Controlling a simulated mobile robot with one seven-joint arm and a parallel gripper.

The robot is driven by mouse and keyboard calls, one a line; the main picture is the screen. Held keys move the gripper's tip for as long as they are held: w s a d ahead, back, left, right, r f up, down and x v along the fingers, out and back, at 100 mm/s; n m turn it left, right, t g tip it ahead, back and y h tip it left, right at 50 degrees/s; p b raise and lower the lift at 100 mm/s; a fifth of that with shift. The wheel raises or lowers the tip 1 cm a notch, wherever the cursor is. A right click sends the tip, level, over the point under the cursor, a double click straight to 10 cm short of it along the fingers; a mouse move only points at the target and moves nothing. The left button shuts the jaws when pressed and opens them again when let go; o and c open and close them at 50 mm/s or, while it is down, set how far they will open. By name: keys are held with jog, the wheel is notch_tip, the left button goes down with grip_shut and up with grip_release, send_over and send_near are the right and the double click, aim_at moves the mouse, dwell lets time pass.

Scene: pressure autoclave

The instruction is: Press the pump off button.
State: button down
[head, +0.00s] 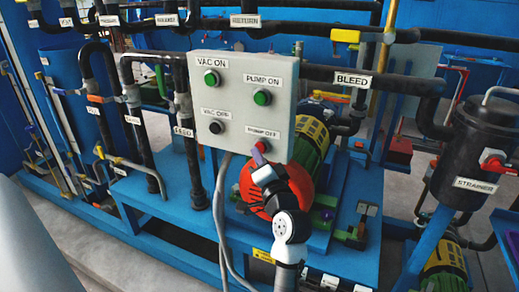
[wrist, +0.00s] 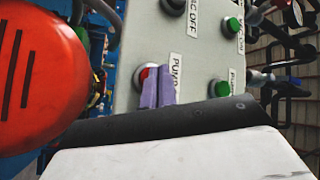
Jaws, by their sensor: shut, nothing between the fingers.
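The grey control box (head: 243,100) stands in the middle of the head view with four labelled buttons. The pump off button sits at its lower right, under the PUMP OFF label (head: 263,133). In the head view a bit of red (head: 265,146) shows there, mostly hidden behind my gripper (head: 258,156). In the wrist view the red button (wrist: 143,74) shows in a pale ring, partly covered by my gripper's purple fingers (wrist: 158,88). The fingers are shut and empty, at the button's front; whether they touch it I cannot tell.
The green pump on button (head: 262,97) is above, the black vac off button (head: 216,127) to the left, and the green vac on button (head: 211,77) at upper left. A red round motor cover (wrist: 38,75) is close by at left in the wrist view. Black pipes (head: 190,140) stand left of the box.

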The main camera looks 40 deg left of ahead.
jog(key=shift+w+a, duration=0.1)
jog(key=shift+w, duration=0.35)
dwell(0.4)
jog(key=shift+s, duration=0.1)
jog(key=shift+s+d, duration=0.2)
jog(key=shift+s, duration=0.65)
jog(key=s, duration=0.2)
jog(key=s+d+p, duration=0.1)
jog(key=s, duration=0.1)
jog(key=shift+s+d+p, duration=0.1)
jog(key=shift+s+p, duration=0.2)
jog(key=shift+s, duration=0.05)
dwell(0.7)
